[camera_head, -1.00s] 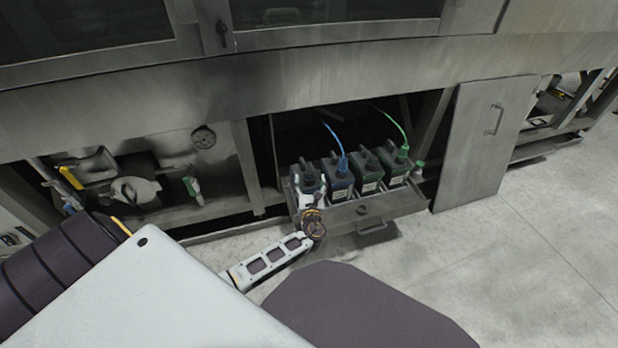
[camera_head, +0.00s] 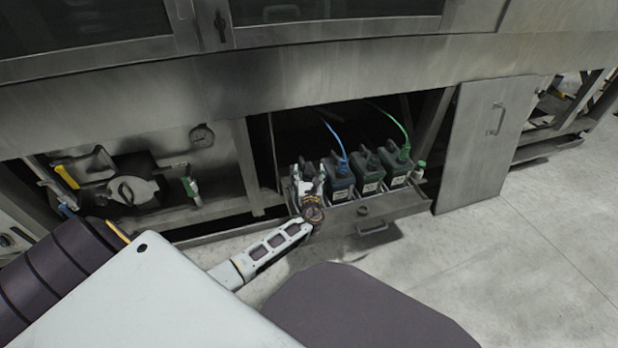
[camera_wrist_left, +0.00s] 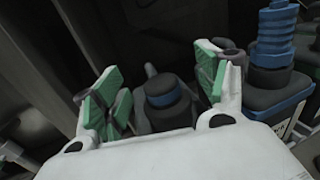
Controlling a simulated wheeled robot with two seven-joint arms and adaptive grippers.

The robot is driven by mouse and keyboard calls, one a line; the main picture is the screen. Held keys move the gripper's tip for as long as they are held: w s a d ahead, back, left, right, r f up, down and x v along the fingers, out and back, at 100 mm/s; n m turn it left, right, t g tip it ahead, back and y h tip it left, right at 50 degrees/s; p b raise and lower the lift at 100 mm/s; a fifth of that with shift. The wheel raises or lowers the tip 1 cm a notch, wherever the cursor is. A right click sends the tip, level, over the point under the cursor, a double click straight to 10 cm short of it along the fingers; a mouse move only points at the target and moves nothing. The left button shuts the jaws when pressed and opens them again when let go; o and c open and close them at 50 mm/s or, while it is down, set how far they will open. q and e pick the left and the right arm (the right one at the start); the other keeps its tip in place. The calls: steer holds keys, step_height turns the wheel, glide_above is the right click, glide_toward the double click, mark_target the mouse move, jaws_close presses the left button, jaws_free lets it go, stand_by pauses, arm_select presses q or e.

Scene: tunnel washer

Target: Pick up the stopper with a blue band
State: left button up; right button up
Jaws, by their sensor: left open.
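The stopper with a blue band (camera_wrist_left: 163,93) is a dark, round cap on a dark container in the left wrist view. My left gripper (camera_wrist_left: 157,86) is open, with green-padded fingers on either side of the stopper; I cannot tell whether they touch it. In the head view my left gripper (camera_head: 310,184) is over the leftmost container in the pulled-out drawer, and it hides the stopper there. My right gripper is not in view.
The drawer (camera_head: 395,206) holds several dark containers in a row. Close to the right stands a container with a blue hose (camera_wrist_left: 275,40); farther right is a green hose (camera_head: 392,120). A cabinet door (camera_head: 487,140) stands right. Floor in front is clear.

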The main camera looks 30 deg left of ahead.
mark_target(309, 172)
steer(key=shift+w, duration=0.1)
arm_select(q)
steer(key=c, duration=1.1)
steer(key=shift+c, duration=0.2)
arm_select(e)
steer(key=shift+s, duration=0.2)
arm_select(q)
steer(key=shift+r, duration=0.15)
steer(key=shift+r+p, duration=0.75)
steer(key=shift+r, duration=0.4)
step_height(309, 172, up, 6)
steer(key=p, duration=0.3)
steer(key=shift+f, duration=0.2)
steer(key=shift+r+p, duration=0.45)
steer(key=shift+r, duration=0.5)
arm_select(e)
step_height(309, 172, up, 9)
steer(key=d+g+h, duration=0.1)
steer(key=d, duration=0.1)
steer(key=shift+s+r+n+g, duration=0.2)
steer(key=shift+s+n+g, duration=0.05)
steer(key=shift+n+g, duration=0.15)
